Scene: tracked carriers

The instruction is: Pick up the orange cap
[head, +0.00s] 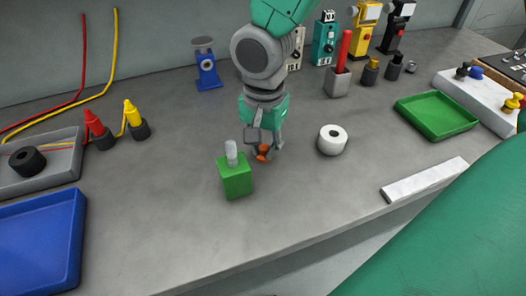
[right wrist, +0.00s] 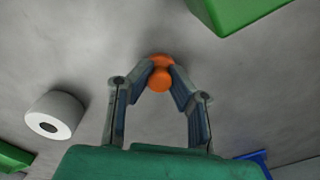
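The orange cap (head: 263,150) is small and round, near the middle of the grey bench. In the right wrist view the cap (right wrist: 160,80) sits between the fingertips, with a finger against each side. My right gripper (head: 264,152) points down and its fingers close in on the cap; it shows from behind in the wrist view (right wrist: 161,72). The fingers partly hide the cap. I cannot tell whether the cap touches the bench. My left gripper is not in view.
A green block with a pale peg (head: 236,178) stands close left of the gripper. A white roll (head: 332,140) stands to its right. A white bar (head: 424,180) and green tray (head: 436,115) lie further right. A blue tray (head: 40,240) is front left. The front middle bench is clear.

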